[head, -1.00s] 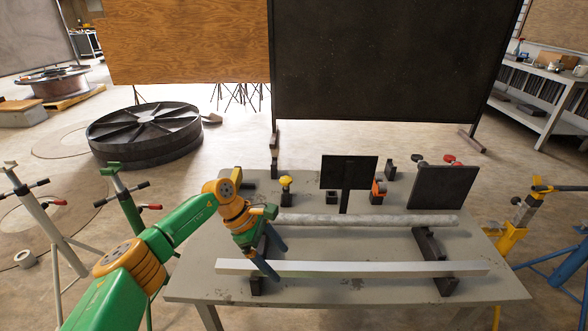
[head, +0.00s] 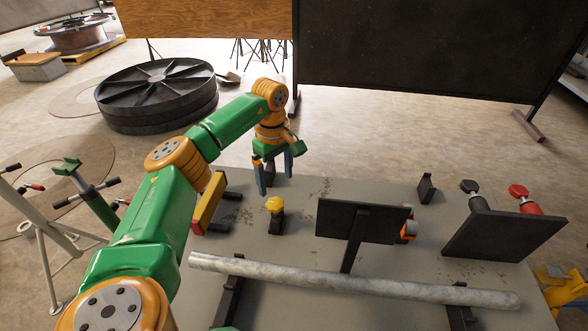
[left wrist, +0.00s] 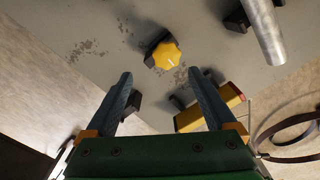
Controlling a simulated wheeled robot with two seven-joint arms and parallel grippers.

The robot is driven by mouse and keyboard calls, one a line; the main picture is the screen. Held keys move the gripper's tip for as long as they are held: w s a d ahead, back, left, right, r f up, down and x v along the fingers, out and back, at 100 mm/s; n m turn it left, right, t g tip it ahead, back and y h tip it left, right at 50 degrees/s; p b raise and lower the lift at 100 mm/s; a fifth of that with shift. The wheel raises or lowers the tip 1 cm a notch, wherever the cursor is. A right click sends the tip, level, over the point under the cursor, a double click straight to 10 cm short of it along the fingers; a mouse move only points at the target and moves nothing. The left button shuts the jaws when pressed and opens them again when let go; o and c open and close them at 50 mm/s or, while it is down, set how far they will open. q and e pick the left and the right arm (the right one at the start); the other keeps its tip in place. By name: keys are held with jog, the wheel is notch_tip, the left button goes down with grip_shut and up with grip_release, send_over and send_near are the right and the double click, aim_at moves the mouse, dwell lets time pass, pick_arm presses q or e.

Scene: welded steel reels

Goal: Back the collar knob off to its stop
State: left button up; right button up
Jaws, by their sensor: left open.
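A yellow lobed knob (head: 275,204) sits on a small dark block on the grey table, left of the black panel. It also shows in the left wrist view (left wrist: 166,55), with a pale line on its face. My left gripper (head: 275,174) is open and empty, with its fingers pointing down near the table's far edge, behind the knob. In the left wrist view, the knob lies beyond the open fingertips (left wrist: 159,76), apart from them. A black knob (head: 470,187) and a red knob (head: 518,190) stand behind the right panel. My right gripper is not in view.
A black panel on a post (head: 362,222) and a tilted dark panel (head: 505,236) stand on the table (head: 300,240). A grey pipe (head: 350,284) lies across the front. A yellow-and-red bar (head: 208,203) is left of the knob. An orange part is partly hidden behind the first panel.

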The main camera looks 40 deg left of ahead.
aim_at(275, 202)
pick_arm(q)
jog(key=f, duration=0.2)
jog(key=s+f, duration=0.1)
jog(key=f, duration=0.1)
jog(key=f+p, duration=0.1)
jog(key=shift+s+d+f, duration=0.15)
jog(key=shift+s+f, duration=0.2)
jog(key=shift+f, duration=0.05)
jog(key=shift+w+f, duration=0.25)
jog(key=shift+f, duration=0.05)
jog(key=shift+s+r, duration=0.1)
jog(key=shift+s, duration=0.05)
jog(key=c, duration=1.4)
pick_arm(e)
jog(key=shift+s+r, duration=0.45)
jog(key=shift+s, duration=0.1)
